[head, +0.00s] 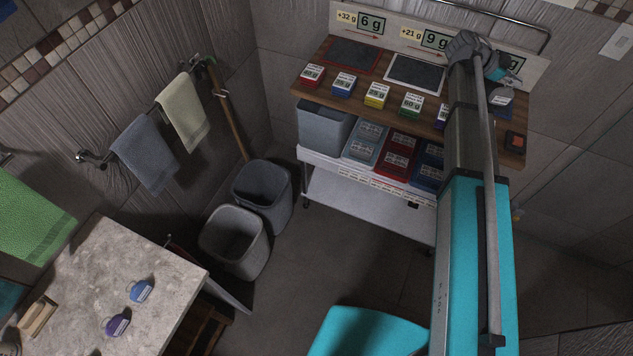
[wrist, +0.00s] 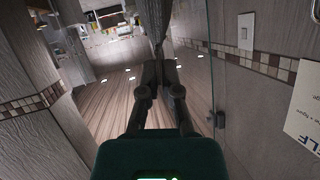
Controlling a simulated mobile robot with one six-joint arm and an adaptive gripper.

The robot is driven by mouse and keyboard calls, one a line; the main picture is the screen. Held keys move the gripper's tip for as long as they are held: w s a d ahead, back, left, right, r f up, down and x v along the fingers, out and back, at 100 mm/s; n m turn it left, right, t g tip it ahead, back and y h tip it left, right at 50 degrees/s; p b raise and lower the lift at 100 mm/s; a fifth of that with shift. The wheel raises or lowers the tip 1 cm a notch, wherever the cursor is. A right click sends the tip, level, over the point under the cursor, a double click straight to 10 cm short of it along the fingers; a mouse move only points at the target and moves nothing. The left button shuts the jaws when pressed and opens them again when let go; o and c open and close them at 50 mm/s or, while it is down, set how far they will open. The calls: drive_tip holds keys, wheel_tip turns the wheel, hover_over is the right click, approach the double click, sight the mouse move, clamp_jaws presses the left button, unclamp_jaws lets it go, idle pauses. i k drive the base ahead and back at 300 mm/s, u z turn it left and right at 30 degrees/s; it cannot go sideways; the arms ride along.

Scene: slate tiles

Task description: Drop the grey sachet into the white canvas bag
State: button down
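I cannot make out a grey sachet or a white canvas bag for certain in either view. In the head view my arm reaches up to the shelf unit at the right, and its links hide my gripper's fingers. In the wrist view my gripper (wrist: 160,72) has its two dark fingers close together. A narrow dark gap shows between them, and whether they pinch anything thin is unclear. A grey ribbed surface stands beyond the fingertips.
The shelf unit (head: 322,89) holds mats, small coloured labelled boxes and bins. Two grey bins (head: 231,262) (head: 281,210) stand on the floor. A stone counter (head: 178,271) carries a blue tag-like item (head: 140,291), a purple one (head: 118,325) and a wooden block (head: 38,316). Towels hang on the left wall.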

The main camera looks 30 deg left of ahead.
sight(240, 247)
drive_tip(key=z, duration=0.35)
drive_tip(key=i, duration=0.45)
drive_tip(key=u, duration=2.75)
drive_tip(key=i, duration=0.5)
drive_tip(key=u, duration=0.15)
